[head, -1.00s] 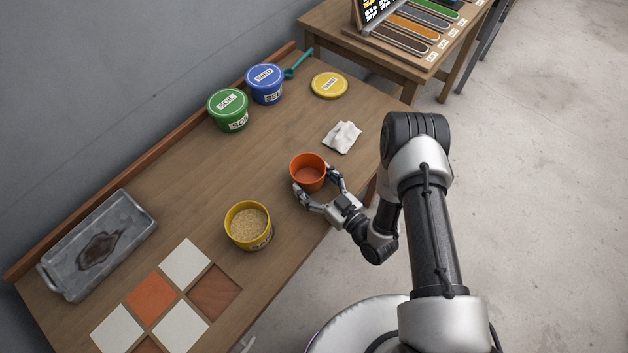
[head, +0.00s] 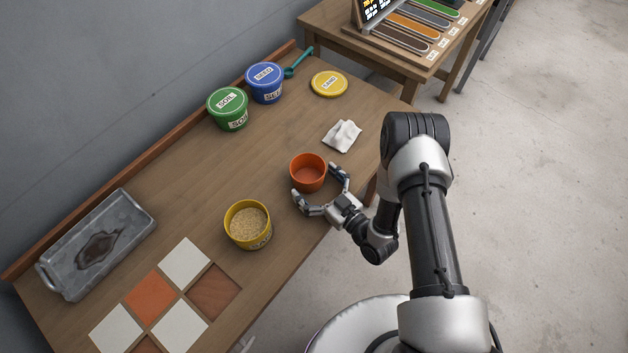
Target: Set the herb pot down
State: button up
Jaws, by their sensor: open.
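The herb pot is an orange, round, empty-looking pot (head: 308,174) in the head view. It stands upright on the wooden workbench (head: 190,185), near its right edge. My gripper (head: 320,198) is open, its two fingers spread around the near side of the pot. A small gap shows between the pot and the inside of the gripper. Whether a fingertip still touches the pot I cannot tell.
A yellow tub of grainy sand (head: 247,226) stands left of my gripper. A crumpled white cloth (head: 342,136), yellow lid (head: 329,84), green soil tub (head: 228,110) and blue seed tub (head: 266,84) lie farther back. A metal tray (head: 98,243) and tiles (head: 151,298) are at left.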

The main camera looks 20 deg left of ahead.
jog(key=v, duration=1.2)
jog(key=shift+c, duration=0.2)
grip_shut()
dwell(1.3)
dwell(0.7)
jog(key=shift+w, duration=0.1)
dwell(0.4)
